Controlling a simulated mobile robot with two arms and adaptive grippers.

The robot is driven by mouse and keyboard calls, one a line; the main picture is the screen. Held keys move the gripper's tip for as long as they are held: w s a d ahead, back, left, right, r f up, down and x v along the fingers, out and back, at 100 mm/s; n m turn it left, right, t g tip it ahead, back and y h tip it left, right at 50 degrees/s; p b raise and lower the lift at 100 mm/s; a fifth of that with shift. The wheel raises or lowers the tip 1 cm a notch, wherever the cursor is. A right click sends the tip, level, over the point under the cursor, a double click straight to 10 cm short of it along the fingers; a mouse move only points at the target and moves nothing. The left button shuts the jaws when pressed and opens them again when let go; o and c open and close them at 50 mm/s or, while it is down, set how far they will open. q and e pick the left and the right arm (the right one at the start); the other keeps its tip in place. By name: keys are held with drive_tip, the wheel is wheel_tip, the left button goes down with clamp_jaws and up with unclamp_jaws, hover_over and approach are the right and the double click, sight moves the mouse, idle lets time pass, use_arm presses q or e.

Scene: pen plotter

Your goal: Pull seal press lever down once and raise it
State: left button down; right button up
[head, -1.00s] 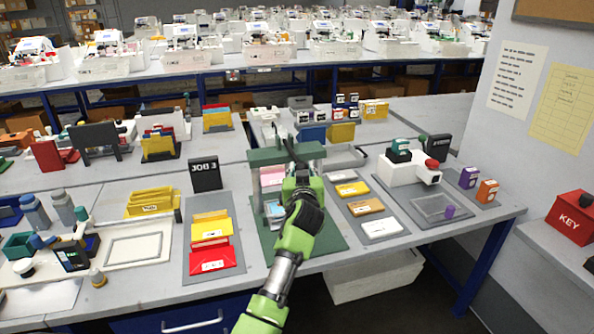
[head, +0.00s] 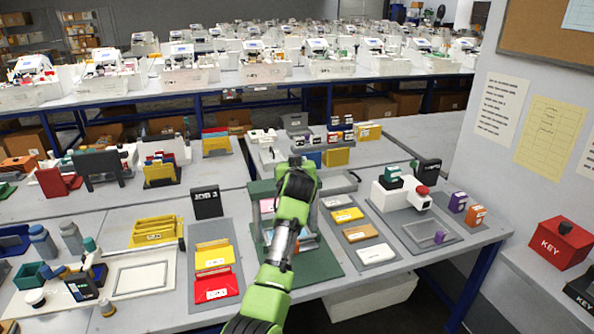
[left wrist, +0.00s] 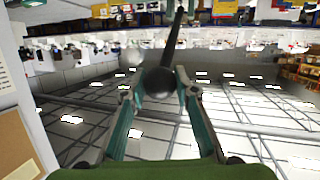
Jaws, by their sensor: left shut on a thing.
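The seal press (head: 262,187) stands on a dark green base plate (head: 322,268) in the middle of the near table. My left arm covers much of it in the head view, including its lever. In the left wrist view the lever (left wrist: 175,40) is a dark rod ending in a round black knob (left wrist: 158,83). My left gripper (left wrist: 160,88) is shut on this knob, with one finger on each side. In the head view the gripper's fingers are hidden behind my green wrist. My right gripper is not in view.
Left of the press are a JOB 3 sign (head: 206,203) and a grey tray (head: 216,240) of yellow and red envelopes. Right of it are a tray of cards (head: 365,235) and a white device (head: 400,196) with a red knob. A red KEY box (head: 562,243) stands far right.

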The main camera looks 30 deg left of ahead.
use_arm(q)
drive_tip(key=shift+w+a+r, duration=0.1)
drive_tip(key=shift+a+r, duration=0.1)
drive_tip(key=shift+r, duration=0.35)
drive_tip(key=c, duration=1.6)
unclamp_jaws()
drive_tip(key=shift+f, duration=0.15)
drive_tip(key=shift+s+d, duration=0.2)
drive_tip(key=v, duration=1.1)
drive_tip(key=shift+s+d, duration=0.1)
drive_tip(key=shift+s, duration=0.15)
